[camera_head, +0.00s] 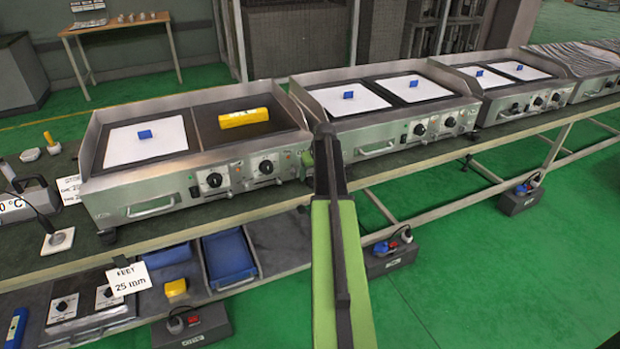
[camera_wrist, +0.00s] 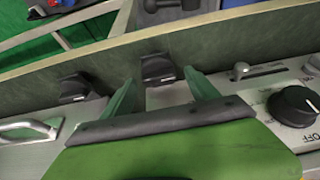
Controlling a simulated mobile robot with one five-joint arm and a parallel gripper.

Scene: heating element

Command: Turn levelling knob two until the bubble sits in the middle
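A yellow spirit level (camera_head: 244,118) lies on the dark right half of the nearest griddle unit (camera_head: 190,200). Its bubble is too small to make out. In the wrist view my gripper (camera_wrist: 160,76) has its two green fingers apart, one on each side of a black knob-like foot (camera_wrist: 158,66). I cannot tell whether they touch it. A second black foot (camera_wrist: 72,86) is to its left, outside the fingers. I see no number on either foot.
A black dial (camera_wrist: 293,104) and a small lever (camera_wrist: 242,70) are right of my gripper, and a metal handle (camera_wrist: 28,130) is left. More griddle units (camera_head: 385,125) line the bench to the right. Green floor (camera_head: 500,260) is open at right.

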